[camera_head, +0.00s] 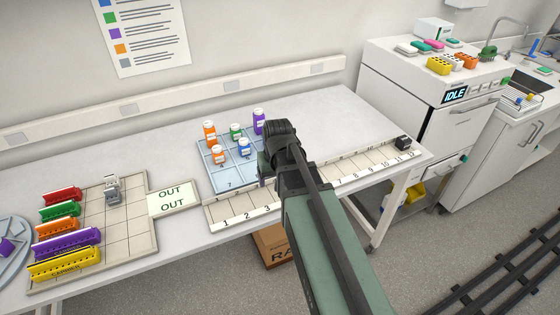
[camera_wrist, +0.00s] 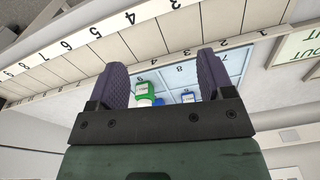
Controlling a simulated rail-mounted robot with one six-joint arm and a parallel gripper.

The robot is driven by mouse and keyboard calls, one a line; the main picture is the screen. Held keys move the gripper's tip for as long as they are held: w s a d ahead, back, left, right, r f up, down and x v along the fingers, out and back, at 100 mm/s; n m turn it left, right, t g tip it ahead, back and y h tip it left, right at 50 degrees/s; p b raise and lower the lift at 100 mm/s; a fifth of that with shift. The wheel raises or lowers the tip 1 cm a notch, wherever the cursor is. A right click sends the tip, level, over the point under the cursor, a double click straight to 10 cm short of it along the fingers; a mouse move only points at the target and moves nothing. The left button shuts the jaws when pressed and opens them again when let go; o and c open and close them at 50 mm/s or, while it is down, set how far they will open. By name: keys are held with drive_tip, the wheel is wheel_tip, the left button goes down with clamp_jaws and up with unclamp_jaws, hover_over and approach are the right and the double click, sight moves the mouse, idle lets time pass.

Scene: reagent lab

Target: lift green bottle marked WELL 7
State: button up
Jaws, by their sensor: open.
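In the wrist view a green bottle (camera_wrist: 145,92) with a white label stands near the mark 9 of the pale blue numbered tray (camera_wrist: 222,62). It shows between the two fingers of my gripper (camera_wrist: 163,72), nearer the left finger, and neither finger visibly touches it. My gripper is open and empty. In the head view my gripper (camera_head: 264,168) is at the tray's right side, and my arm hides that part. A green bottle (camera_head: 236,132) stands in the tray's back row there. I cannot read WELL 7 on any label.
Orange (camera_head: 209,134), purple (camera_head: 258,122) and blue (camera_head: 244,150) bottles stand in the tray close by. A numbered strip (camera_head: 240,212) runs along the bench front. An OUT card (camera_head: 172,198) and a rack board (camera_head: 130,235) lie left. The bench behind the tray is clear.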

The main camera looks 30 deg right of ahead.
drive_tip(key=w+d+n+t+b, duration=0.15)
drive_tip(key=w+d+t, duration=0.25)
drive_tip(key=w+d, duration=0.8)
drive_tip(key=shift+g, duration=0.3)
drive_tip(key=b+x, duration=0.3)
drive_tip(key=x, duration=0.1)
drive_tip(key=w+b+x, duration=0.1)
drive_tip(key=b+x, duration=0.2)
drive_tip(key=x, duration=0.1)
drive_tip(key=a+b+x, duration=0.1)
drive_tip(key=b+x, duration=0.2)
drive_tip(key=x, duration=0.1)
drive_tip(key=shift+w+r, duration=0.4)
drive_tip(key=shift+r, duration=0.3)
drive_tip(key=c, duration=1)
drive_tip(key=shift+r+p, duration=0.1)
drive_tip(key=shift+p, duration=0.2)
wheel_tip(320, 180, up, 20)
drive_tip(key=p, duration=2)
